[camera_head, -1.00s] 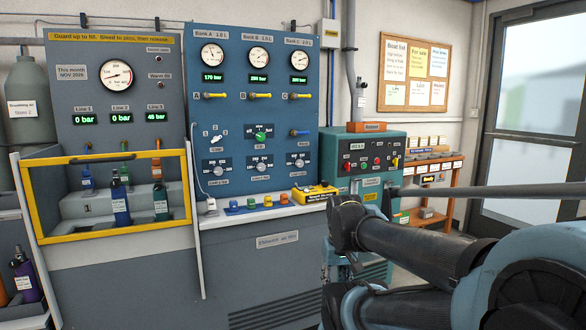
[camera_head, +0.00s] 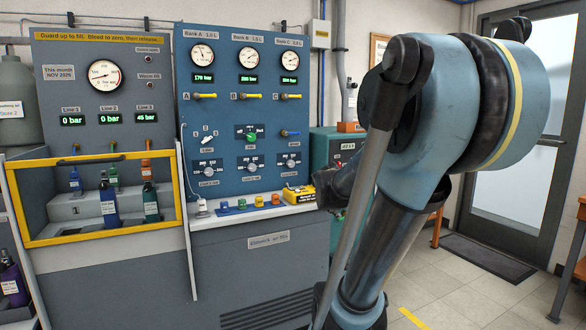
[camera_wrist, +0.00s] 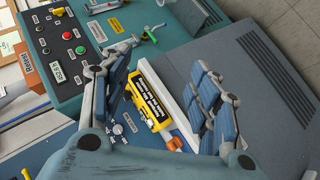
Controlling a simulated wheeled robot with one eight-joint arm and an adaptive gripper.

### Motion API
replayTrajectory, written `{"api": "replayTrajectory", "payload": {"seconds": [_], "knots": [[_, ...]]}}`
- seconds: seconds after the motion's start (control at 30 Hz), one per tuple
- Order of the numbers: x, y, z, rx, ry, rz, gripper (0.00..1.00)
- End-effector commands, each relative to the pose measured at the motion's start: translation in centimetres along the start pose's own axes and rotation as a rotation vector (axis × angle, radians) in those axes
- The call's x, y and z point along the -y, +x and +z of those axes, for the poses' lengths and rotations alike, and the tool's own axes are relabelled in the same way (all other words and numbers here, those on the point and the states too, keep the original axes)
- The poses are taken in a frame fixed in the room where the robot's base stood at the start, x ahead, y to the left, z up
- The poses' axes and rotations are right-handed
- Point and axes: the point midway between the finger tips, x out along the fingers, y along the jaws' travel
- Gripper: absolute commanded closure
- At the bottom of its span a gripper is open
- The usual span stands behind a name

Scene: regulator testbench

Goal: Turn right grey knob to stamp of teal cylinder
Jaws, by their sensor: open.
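The right grey knob (camera_head: 295,166) is at the lower right of the blue panel, right of two similar grey knobs. Its pointer setting is too small to read. A grey knob with a white dial (camera_wrist: 118,128) shows in the wrist view, probably the same one. The teal cylinder (camera_head: 151,206) stands upright behind the yellow guard frame, right of a blue cylinder (camera_head: 109,205); its stamp is unreadable. My gripper (camera_wrist: 162,66) is open and empty, its fingers either side of the yellow device in the wrist view. In the head view my arm mostly hides it.
A yellow device (camera_head: 299,194) and several coloured blocks (camera_head: 241,204) lie on the ledge below the knobs. The teal box (camera_head: 322,150) stands right of the panel, partly behind my arm. The yellow guard frame (camera_head: 100,237) juts out left.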

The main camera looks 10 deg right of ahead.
Motion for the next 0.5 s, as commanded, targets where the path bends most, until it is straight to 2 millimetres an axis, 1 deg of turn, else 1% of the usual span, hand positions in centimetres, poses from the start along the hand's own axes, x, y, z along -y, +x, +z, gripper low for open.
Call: {"api": "replayTrajectory", "payload": {"seconds": [0.03, 0.2, 0.27, 0.3, 0.4, 0.5], "knots": [[-1.9, 1.0, -1.4, -0.027, -0.064, 0.053, 0.44], [-7.4, 3.5, -6.2, -0.119, -0.315, 0.233, 0.44], [-9.0, 4.3, -8.0, -0.148, -0.409, 0.294, 0.44], [-10.0, 4.8, -9.2, -0.167, -0.472, 0.335, 0.44], [-12.0, 6.0, -12.0, -0.210, -0.634, 0.433, 0.44], [-13.3, 7.3, -14.8, -0.252, -0.798, 0.526, 0.44]]}}
